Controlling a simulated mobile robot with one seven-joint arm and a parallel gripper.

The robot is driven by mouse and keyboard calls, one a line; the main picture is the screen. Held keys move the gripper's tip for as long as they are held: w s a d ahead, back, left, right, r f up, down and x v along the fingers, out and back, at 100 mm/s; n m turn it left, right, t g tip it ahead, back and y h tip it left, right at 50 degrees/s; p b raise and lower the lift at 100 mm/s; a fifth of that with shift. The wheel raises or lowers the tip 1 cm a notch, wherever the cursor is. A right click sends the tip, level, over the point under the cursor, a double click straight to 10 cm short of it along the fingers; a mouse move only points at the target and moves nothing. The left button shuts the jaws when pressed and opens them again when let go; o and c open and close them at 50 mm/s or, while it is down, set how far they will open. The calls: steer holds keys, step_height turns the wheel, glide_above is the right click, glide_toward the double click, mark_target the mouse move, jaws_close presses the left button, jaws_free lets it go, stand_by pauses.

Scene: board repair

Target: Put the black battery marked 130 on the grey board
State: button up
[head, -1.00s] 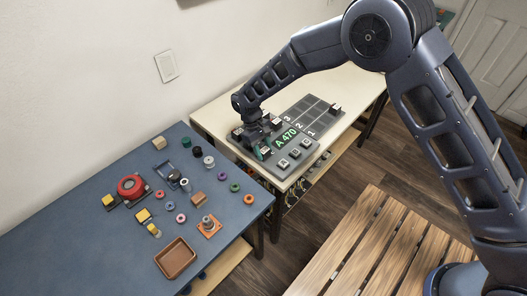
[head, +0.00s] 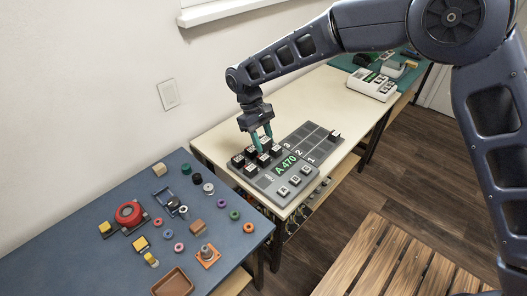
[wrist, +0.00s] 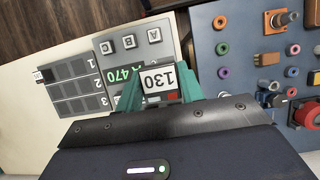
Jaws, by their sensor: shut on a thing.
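My gripper (head: 262,143) has green fingers and points down over the back part of the grey panel (head: 259,183). In the wrist view it is shut on the black battery (wrist: 159,80), whose white label reads 130. In the head view several black batteries with white tops stand close around the fingertips, so I cannot tell how far the held one is above the panel. The grey board (head: 311,130), with dark cells and rows marked 1, 2 and 3, lies to the right of the gripper. One black battery (head: 334,134) sits at its far right corner.
The panel's green display (head: 286,165) reads A 470, with buttons A, B and C in front. A blue table (head: 95,215) with spools, blocks and a brown tray (head: 172,282) is at left. A white device (head: 372,84) stands at the far end; the cream tabletop between is clear.

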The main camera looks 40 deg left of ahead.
steer(key=shift+r, duration=0.45)
steer(key=shift+w, duration=0.4)
steer(key=w+f, duration=0.3)
steer(key=w, duration=0.5)
steer(key=w+f, duration=0.2)
steer(key=w, duration=0.6)
glide_above(328, 148)
steer(key=a, duration=0.1)
step_height(328, 148, down, 7)
steer(key=shift+w+a+f, duration=0.1)
steer(key=shift+a+f, duration=0.05)
steer(key=shift+f, duration=3.95)
steer(key=shift+f, duration=0.45)
steer(key=o, duration=1.1)
